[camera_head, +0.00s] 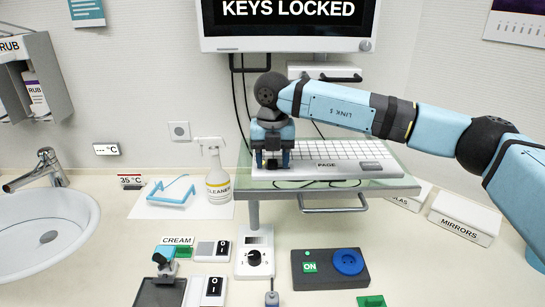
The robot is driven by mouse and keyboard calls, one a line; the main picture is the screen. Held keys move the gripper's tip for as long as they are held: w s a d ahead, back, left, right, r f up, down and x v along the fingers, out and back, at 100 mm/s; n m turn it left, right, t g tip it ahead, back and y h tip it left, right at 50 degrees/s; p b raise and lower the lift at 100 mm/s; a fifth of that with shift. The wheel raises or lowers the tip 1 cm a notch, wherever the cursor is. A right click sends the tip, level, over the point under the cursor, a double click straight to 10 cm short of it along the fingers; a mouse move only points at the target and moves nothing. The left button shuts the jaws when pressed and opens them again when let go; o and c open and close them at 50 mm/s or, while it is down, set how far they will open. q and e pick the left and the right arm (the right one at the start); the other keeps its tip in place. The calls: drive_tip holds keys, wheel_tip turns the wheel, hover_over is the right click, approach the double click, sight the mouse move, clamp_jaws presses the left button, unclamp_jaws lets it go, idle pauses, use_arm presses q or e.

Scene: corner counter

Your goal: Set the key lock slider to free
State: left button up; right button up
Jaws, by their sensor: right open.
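The monitor (289,22) at the top reads KEYS LOCKED. A white keyboard (335,152) lies on the glass shelf (390,184) below it, with the label PAGE along its front. My right gripper (272,161) is open and points down over the left end of the keyboard. A small dark part (272,164) shows between its fingers; it may be the key lock slider, but the gripper covers much of it and I cannot tell its setting or whether the fingers touch it. My left gripper does not show.
A spray bottle (217,172) and blue glasses (172,190) stand left of the shelf, near a sink (45,235). In front are a dial unit (254,258), a black ON box (330,268) and rocker switches (213,285). A MIRRORS box (463,221) is at right.

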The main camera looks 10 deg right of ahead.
sight(290, 168)
clamp_jaws()
drive_tip(key=shift+d, duration=0.45)
drive_tip(key=d, duration=0.1)
drive_tip(key=d+b, duration=0.1)
drive_tip(key=d, duration=0.1)
drive_tip(key=shift+s, duration=0.35)
drive_tip(key=shift+a, duration=0.1)
drive_tip(key=shift+c, duration=1.8)
unclamp_jaws()
drive_tip(key=o, duration=0.4)
drive_tip(key=shift+c, duration=0.2)
drive_tip(key=shift+d, duration=0.25)
drive_tip(key=shift+a, duration=0.1)
